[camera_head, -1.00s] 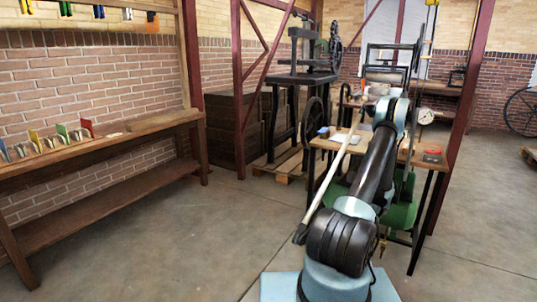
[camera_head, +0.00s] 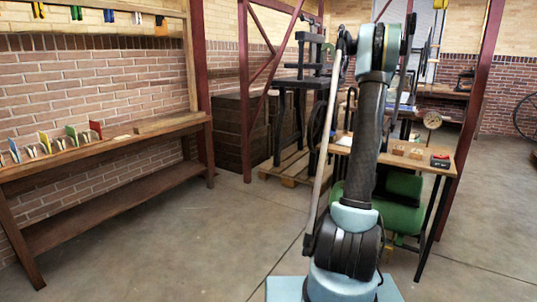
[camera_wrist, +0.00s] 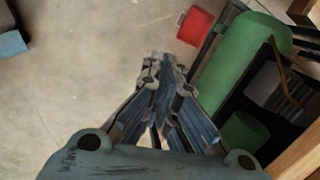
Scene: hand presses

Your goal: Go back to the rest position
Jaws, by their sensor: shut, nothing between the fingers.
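My gripper (camera_wrist: 164,68) shows in the wrist view, pointing down over the concrete floor with its fingers together and nothing between them. In the head view my arm stands nearly upright in front of the small wooden table, and the gripper itself cannot be made out there. The arm hides part of the table and of the presses behind it.
A wooden shelf (camera_head: 110,146) lines the left wall. The floor (camera_head: 190,245) at the left is clear.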

